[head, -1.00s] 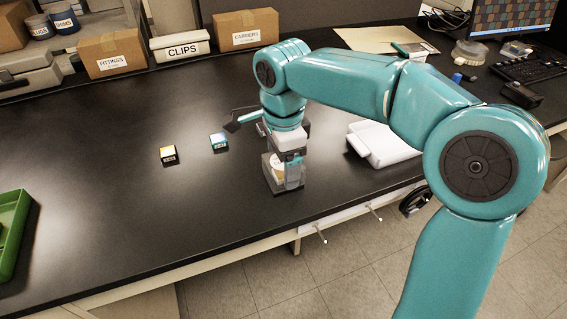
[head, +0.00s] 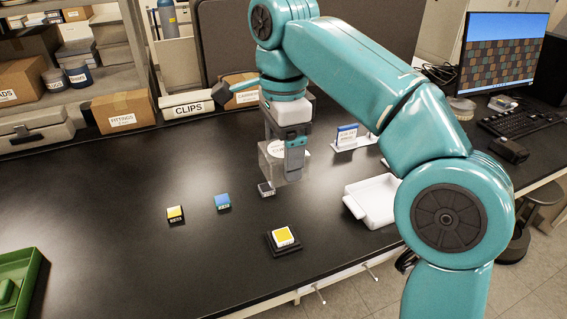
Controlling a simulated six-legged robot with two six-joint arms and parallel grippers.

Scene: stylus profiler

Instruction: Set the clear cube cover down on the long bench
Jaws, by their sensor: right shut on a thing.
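My right gripper (head: 294,160) is shut on the clear cube cover (head: 270,165), a see-through box with a white label. It holds the cover up above the black long bench (head: 110,250). The gripper's fingers hide part of the cover. In front of it, a yellow-topped white block (head: 284,236) sits on a black base (head: 284,248), uncovered. My left gripper is not in view.
A small dark block (head: 266,189) is just below the cover in the picture. Blue (head: 222,202) and yellow (head: 175,214) blocks stand to the left. A white tray (head: 372,205) is at right, a green tray (head: 20,285) at far left. The left-middle bench is clear.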

